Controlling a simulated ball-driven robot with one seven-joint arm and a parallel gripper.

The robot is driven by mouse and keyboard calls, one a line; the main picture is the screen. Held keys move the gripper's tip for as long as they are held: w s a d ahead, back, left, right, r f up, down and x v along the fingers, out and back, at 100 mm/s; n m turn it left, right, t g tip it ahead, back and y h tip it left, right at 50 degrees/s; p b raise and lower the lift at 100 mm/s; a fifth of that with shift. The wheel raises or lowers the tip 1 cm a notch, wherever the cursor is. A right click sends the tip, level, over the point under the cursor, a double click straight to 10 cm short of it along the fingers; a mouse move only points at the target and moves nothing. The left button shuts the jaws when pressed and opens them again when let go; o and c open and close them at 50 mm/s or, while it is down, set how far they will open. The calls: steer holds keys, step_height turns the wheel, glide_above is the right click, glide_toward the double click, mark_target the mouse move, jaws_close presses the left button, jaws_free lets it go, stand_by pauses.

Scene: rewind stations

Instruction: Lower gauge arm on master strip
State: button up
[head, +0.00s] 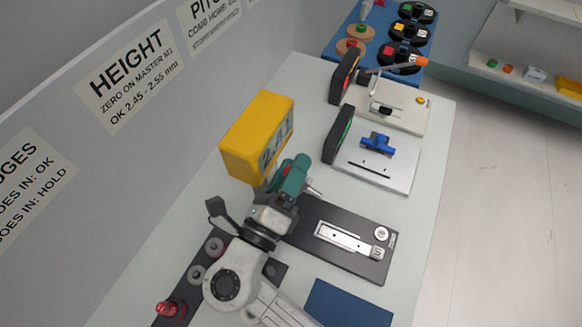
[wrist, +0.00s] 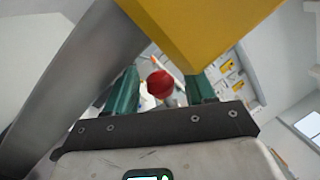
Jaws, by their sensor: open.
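The yellow gauge box (head: 256,135) with a digital display, partly readable as 2.4, stands left of the table's middle; it also fills the top of the wrist view (wrist: 215,25). A pale metal strip (head: 345,238) lies on a dark base plate (head: 310,220). My gripper (head: 292,176), with teal fingers, is beside the box's lower right side, above the plate's far end. In the wrist view my gripper (wrist: 162,92) is open, with a red knob (wrist: 159,84) between the fingers. A grey tip (head: 315,190) sticks out right of the fingers. The rest of the gauge arm is hidden.
A plate with a blue clamp (head: 377,144) and a pale plate with an orange-ended lever (head: 385,63) stand farther back. A blue pad (head: 345,305) lies in front. The sign wall (head: 120,110) runs along the left. The floor at right is clear.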

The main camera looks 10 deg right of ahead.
jaws_close()
stand_by(0.4)
